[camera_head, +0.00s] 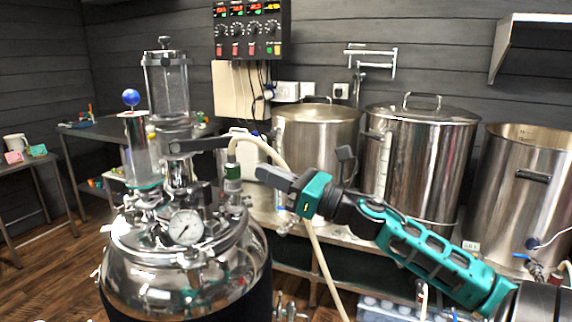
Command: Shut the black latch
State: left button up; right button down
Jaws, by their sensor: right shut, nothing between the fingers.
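A black latch-like lever (200,145) sticks out sideways to the right from the glass-and-steel column on top of the steel vessel (150,268). It looks roughly level. Whether it is open or shut cannot be told from this view. My right gripper (266,175), with a teal and black arm reaching in from the lower right, is shut and empty. Its tip is to the right of the lever's free end and a little lower in the picture, apart from it. My left gripper is not in view.
A pressure gauge (186,227) sits on the vessel's lid. A pale hose (318,262) loops from the fitting beside the lever and hangs down behind my right gripper. Steel pots (432,150) stand behind. A control box (252,28) is on the wall.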

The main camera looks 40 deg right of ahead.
jog(key=shift+s+d+r, duration=0.25)
jog(key=shift+s+r, duration=0.4)
jog(key=shift+r, duration=0.05)
jog(key=shift+s+d+r, duration=0.2)
jog(key=shift+s+r, duration=0.45)
jog(key=shift+f, duration=0.15)
jog(key=s+a+f+m+g+h, duration=0.2)
jog(key=f+m+h, duration=0.2)
jog(key=f+m, duration=0.95)
jog(key=s+a+f+m+g+h, duration=0.15)
jog(key=f+m+h, duration=0.25)
jog(key=f+m, duration=0.95)
jog(key=s+a+f+m+g+y, duration=0.1)
jog(key=s+a+f+m+g, duration=0.1)
jog(key=s+a+f+m, duration=0.3)
jog(key=s+a+f+m+g, duration=0.3)
jog(key=s+a+f+m, duration=0.2)
jog(key=a+f, duration=0.5)
jog(key=shift+s+a+f+m+y, duration=0.15)
jog(key=shift+a+m+y, duration=0.3)
jog(key=shift+a, duration=0.8)
